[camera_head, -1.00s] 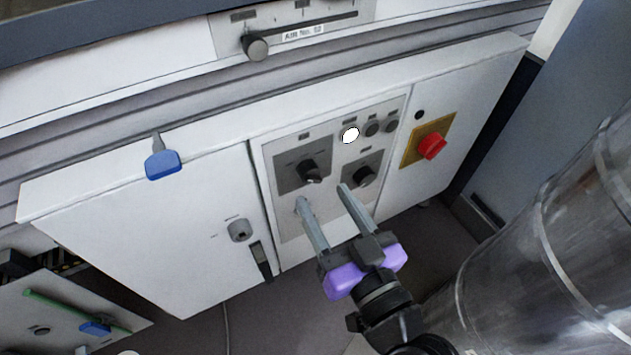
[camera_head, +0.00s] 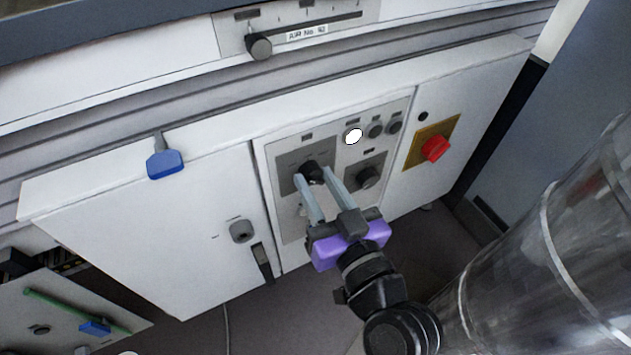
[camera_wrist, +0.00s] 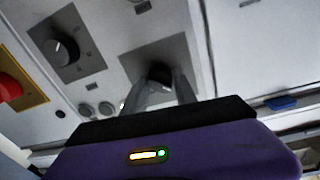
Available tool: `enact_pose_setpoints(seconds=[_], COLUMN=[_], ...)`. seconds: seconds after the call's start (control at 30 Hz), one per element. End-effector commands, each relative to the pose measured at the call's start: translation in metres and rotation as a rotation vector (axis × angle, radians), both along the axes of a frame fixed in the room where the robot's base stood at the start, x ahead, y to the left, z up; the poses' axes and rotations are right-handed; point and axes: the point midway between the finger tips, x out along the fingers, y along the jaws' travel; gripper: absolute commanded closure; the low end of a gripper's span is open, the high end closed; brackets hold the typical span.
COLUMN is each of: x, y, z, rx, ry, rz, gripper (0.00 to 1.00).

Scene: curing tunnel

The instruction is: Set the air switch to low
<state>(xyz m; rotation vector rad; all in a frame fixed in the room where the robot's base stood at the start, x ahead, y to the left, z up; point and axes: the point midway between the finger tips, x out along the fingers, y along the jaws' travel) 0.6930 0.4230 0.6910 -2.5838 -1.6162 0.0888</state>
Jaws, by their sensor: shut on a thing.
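A black rotary knob (camera_head: 313,166) sits on a dark grey plate on the left side of the control panel. My gripper (camera_head: 312,177) reaches it from below, with one finger on each side, and is shut on it. In the wrist view my fingers also close around this knob (camera_wrist: 159,72), which they partly hide. A second black rotary knob (camera_head: 368,177) is on a smaller plate to the right, untouched; it also shows in the wrist view (camera_wrist: 64,49). The small labels are too blurred to read, so I cannot tell the knob's setting.
A lit white round lamp (camera_head: 354,136) is above the right knob, beside dark buttons. A red switch (camera_head: 435,148) on a yellow plate is further right. Above is a slider knob (camera_head: 259,47) labelled AIR. A blue handle (camera_head: 164,164) sticks out at left.

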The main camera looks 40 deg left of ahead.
Motion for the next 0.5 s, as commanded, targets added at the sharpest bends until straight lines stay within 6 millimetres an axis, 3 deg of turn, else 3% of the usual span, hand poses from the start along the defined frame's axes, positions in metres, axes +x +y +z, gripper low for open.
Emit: enact_pose_setpoints(seconds=[0.5], x=[-0.0029], y=[0.0014], z=[0.0048], rx=[0.061], ry=[0.147], rz=[0.006], gripper=[1.00])
